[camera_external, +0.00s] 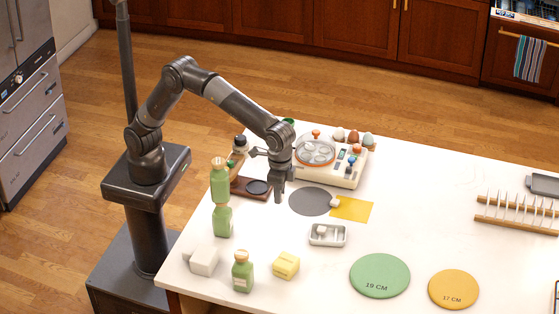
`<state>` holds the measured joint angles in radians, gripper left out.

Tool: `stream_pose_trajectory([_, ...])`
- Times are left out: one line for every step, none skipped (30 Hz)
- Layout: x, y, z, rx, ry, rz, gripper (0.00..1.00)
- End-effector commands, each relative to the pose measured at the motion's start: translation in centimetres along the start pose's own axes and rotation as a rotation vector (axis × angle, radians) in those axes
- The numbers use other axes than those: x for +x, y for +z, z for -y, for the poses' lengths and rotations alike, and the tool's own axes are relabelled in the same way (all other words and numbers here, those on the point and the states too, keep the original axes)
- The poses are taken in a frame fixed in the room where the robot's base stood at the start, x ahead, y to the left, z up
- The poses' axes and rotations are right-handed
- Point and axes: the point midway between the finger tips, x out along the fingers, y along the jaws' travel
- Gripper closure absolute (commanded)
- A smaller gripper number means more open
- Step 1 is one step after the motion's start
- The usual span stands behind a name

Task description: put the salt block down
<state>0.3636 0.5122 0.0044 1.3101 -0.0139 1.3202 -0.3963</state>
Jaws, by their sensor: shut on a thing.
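My gripper (278,196) points down over the left part of the white worktop, just left of a dark grey round mat (311,202). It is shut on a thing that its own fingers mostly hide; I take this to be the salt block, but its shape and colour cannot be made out. Whether it touches the worktop cannot be told from this view.
Behind stands a cream appliance (345,174) with a glass lid. Nearby are a yellow mat (352,209), a metal tray (328,241), green bottles (242,272), a white block (204,262) and a yellow block (286,264). The worktop (420,200) is clear right of centre.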

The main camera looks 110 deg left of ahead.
Motion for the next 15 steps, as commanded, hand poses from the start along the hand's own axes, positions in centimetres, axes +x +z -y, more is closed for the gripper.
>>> stream_pose_trajectory([-0.1, -1.1, -0.9, 0.005, 0.000, 0.000, 0.97])
stream_pose_trajectory([-0.2, -1.6, -1.4, 0.007, 0.000, -0.001, 0.97])
stream_pose_trajectory([-0.4, -2.3, -2.1, 0.009, 0.000, -0.001, 0.97])
stream_pose_trajectory([-0.5, -2.8, -2.5, 0.011, 0.000, -0.001, 0.97])
stream_pose_trajectory([-0.6, -3.2, -3.0, 0.013, -0.001, -0.001, 0.97])
stream_pose_trajectory([-0.7, -3.7, -3.6, 0.017, -0.002, -0.001, 0.97])
stream_pose_trajectory([-0.8, -4.1, -4.0, 0.020, -0.002, -0.002, 0.97])
stream_pose_trajectory([-0.9, -4.4, -4.4, 0.022, -0.004, -0.003, 0.97])
stream_pose_trajectory([-1.0, -4.8, -4.8, 0.025, -0.005, -0.003, 0.97])
stream_pose_trajectory([-1.0, -5.0, -5.2, 0.027, -0.006, -0.004, 0.97])
stream_pose_trajectory([-1.1, -5.2, -5.5, 0.029, -0.007, -0.004, 0.97])
stream_pose_trajectory([-1.1, -5.4, -5.9, 0.032, -0.008, -0.003, 0.97])
stream_pose_trajectory([-1.1, -5.6, -6.1, 0.034, -0.008, -0.005, 0.97])
stream_pose_trajectory([-1.2, -5.7, -6.3, 0.036, -0.008, -0.005, 0.97])
stream_pose_trajectory([-1.2, -5.8, -6.5, 0.037, -0.009, -0.005, 0.97])
